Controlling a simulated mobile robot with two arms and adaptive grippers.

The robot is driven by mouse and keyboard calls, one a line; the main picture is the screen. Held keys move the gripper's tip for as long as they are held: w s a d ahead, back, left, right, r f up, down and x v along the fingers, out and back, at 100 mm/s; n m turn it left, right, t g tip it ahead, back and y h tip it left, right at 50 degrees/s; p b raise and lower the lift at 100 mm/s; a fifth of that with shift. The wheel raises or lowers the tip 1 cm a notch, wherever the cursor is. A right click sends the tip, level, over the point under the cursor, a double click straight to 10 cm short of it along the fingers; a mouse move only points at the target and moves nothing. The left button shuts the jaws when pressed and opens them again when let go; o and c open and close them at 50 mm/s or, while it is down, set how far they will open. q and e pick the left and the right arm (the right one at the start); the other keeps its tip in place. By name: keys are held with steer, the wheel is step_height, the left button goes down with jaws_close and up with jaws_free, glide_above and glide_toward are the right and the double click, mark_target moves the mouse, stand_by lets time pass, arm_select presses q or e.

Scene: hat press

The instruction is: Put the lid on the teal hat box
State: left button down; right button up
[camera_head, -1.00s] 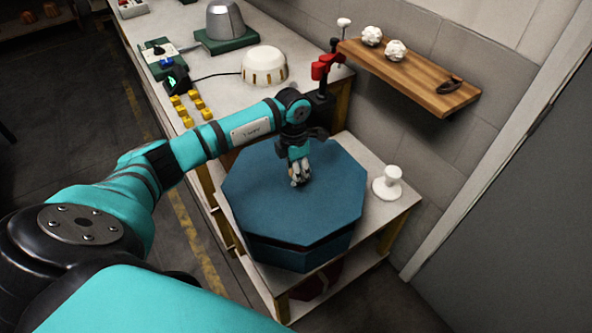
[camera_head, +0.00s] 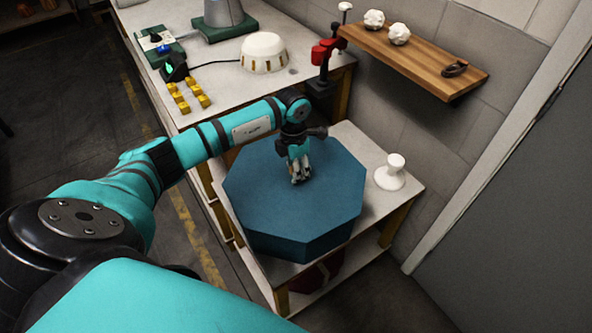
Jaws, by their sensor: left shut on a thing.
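The teal hat box (camera_head: 285,246) stands on the low white side table. It is octagonal, and the teal lid (camera_head: 265,205) covers its top. I see no dark gap between lid and box along the front; lid rim and box wall look like one continuous side. My left gripper (camera_head: 299,179) points down at the middle of the lid and is shut on the lid there. The part it grips is hidden by the fingers. My right gripper is not in view.
A white hat stand (camera_head: 391,174) stands right of the box on the side table (camera_head: 349,137). The long bench behind holds a cream dome (camera_head: 263,53), yellow blocks (camera_head: 189,96) and a red clamp (camera_head: 324,52). A wooden shelf (camera_head: 420,64) juts from the wall.

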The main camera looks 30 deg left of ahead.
arm_select(q)
steer(key=shift+s+f+b, duration=0.15)
steer(key=shift+f+b, duration=0.15)
steer(key=shift+f, duration=0.15)
stand_by(0.3)
steer(key=c, duration=0.9)
jaws_free()
steer(key=shift+f, duration=0.1)
steer(key=r, duration=0.8)
steer(key=a+r, duration=0.1)
steer(key=r, duration=0.3)
steer(key=shift+w+r, duration=0.1)
steer(key=shift+w, duration=0.2)
